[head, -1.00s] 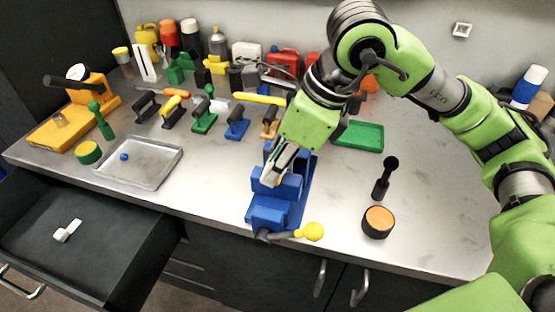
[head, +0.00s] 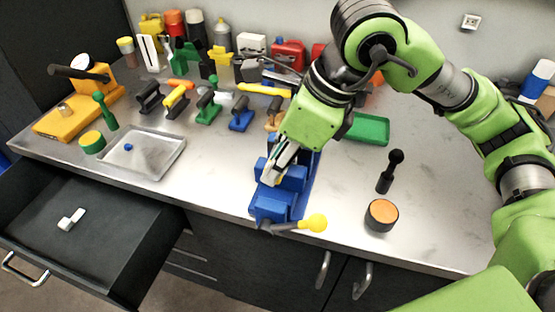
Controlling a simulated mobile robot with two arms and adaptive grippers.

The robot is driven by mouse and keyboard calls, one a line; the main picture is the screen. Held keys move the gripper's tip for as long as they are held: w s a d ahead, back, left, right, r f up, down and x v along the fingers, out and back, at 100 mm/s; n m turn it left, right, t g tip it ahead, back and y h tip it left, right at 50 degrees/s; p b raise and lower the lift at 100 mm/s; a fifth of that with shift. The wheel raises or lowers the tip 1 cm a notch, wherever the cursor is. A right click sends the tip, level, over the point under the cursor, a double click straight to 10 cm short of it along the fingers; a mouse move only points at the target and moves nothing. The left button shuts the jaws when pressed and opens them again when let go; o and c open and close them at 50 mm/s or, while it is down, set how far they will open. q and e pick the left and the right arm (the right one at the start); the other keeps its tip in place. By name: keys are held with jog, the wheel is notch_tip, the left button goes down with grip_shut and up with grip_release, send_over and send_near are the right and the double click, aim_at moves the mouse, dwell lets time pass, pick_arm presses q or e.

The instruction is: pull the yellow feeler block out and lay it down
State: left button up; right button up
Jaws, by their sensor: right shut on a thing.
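A blue vise (head: 272,209) with a yellow-knobbed handle (head: 313,223) stands near the front edge of the bench. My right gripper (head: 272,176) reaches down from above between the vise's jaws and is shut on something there. A small bit of yellow shows at its fingertips, likely the feeler block, but the fingers and the vise hide most of it. I cannot tell whether it is still between the jaws. My left gripper is not in view.
A grey tray (head: 168,164) with a small blue piece lies left of the vise. A green tray (head: 368,130) is behind it to the right. A black handled tool (head: 387,178) and an orange-topped round tin (head: 382,215) stand to the right. An open drawer (head: 110,235) juts out at left.

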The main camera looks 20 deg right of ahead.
jog(key=s+a+r, duration=0.1)
jog(key=s+a+r+p, duration=0.1)
jog(key=s+r, duration=0.1)
jog(key=shift+s+a+p, duration=0.1)
jog(key=shift+s+p, duration=0.05)
jog(key=shift+p, duration=0.15)
dwell(0.5)
